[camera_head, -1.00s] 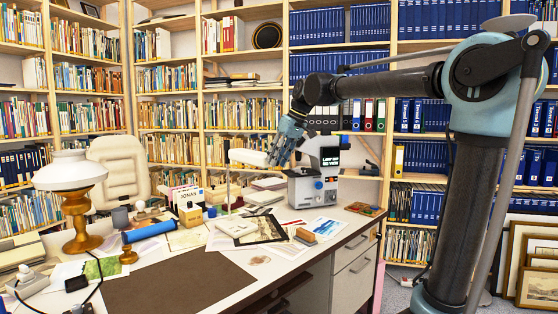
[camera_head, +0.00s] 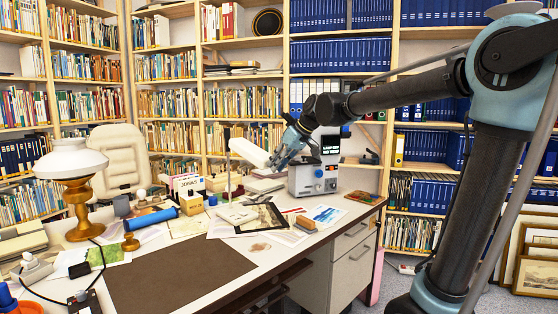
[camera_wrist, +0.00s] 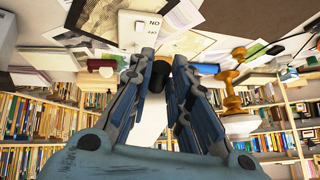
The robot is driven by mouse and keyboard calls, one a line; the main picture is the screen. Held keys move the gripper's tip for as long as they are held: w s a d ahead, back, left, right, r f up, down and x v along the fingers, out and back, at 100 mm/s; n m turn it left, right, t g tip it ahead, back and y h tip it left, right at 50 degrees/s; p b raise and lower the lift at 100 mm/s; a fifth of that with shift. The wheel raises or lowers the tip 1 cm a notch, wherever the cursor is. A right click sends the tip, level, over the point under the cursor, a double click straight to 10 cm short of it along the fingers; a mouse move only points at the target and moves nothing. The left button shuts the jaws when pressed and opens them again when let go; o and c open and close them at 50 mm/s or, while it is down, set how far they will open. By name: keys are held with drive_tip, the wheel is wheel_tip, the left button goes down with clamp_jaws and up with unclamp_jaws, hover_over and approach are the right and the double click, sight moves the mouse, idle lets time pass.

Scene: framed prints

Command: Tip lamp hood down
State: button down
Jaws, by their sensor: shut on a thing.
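The pole rises from a flat white base (camera_head: 237,214) on the desk. The hood slopes, its left end higher and its right end lower at my gripper (camera_head: 275,160). My gripper is shut on the hood near that right end. In the wrist view, the white hood (camera_wrist: 148,118) shows between the two fingers of my gripper (camera_wrist: 162,62). The base with its switch (camera_wrist: 138,30) shows beyond the fingertips. The exact finger contact is hard to make out.
A grey device with a screen (camera_head: 313,178) stands close to the right of my gripper. Papers (camera_head: 262,217) and small boxes (camera_head: 190,190) lie around the lamp base. A white-shaded lamp (camera_head: 72,165) stands at the left. The brown desk mat (camera_head: 175,272) is clear.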

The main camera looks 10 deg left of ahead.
drive_tip(key=shift+w, duration=0.1)
drive_tip(key=c, duration=1.5)
unclamp_jaws()
drive_tip(key=shift+d+r, duration=0.1)
drive_tip(key=v, duration=1.1)
drive_tip(key=shift+d+r, duration=0.2)
drive_tip(key=shift+r, duration=0.1)
drive_tip(key=s+d+f+m+h, duration=0.2)
drive_tip(key=s+d+f+m, duration=0.15)
drive_tip(key=d+f, duration=0.6)
drive_tip(key=s+d+f+m+h, duration=0.2)
drive_tip(key=s+d+f, duration=0.3)
drive_tip(key=d+f, duration=0.45)
drive_tip(key=s+d+f+m+h, duration=0.1)
drive_tip(key=s+d+f, duration=0.3)
drive_tip(key=d+f, duration=0.1)
drive_tip(key=s+d+f+m+h, duration=0.1)
drive_tip(key=s+d+f+m, duration=0.1)
drive_tip(key=s+d+f, duration=0.3)
drive_tip(key=s+d+f+m+h, duration=0.1)
drive_tip(key=s+d+f+m, duration=0.1)
drive_tip(key=s+d+f, duration=0.3)
wheel_tip(320, 180, down, 3)
drive_tip(key=shift+d+r+m, duration=0.1)
drive_tip(key=shift+m, duration=0.15)
